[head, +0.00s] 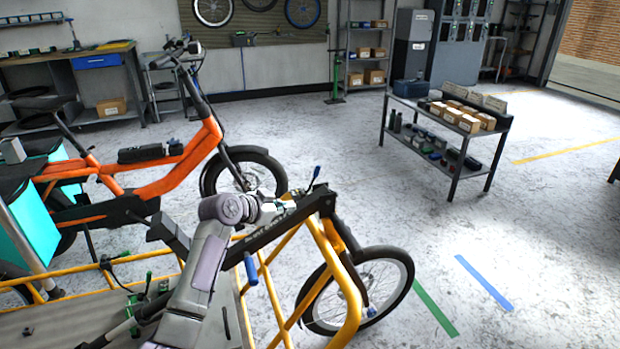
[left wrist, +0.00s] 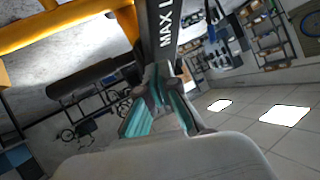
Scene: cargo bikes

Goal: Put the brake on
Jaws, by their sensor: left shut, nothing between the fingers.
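A cargo bike with a yellow tube frame (head: 350,285) stands in front of me in the head view. A dark bar (head: 270,232) with white lettering runs across its front; it also shows in the left wrist view (left wrist: 166,40), reading "MAX L". A small blue lever (head: 316,174) stands up near the bar's far end. A blue piece (left wrist: 210,28) hangs beside the bar in the left wrist view. I cannot tell which part is the brake. My left gripper (head: 284,206) is shut and empty, close to the bar; contact is unclear. My right gripper is out of view.
A blue grip (head: 251,268) sticks out below the bar. An orange bike (head: 150,180) stands behind on the left. A dark shelf cart (head: 450,150) with boxes stands at the right. The floor between cart and front wheel (head: 395,290) is clear.

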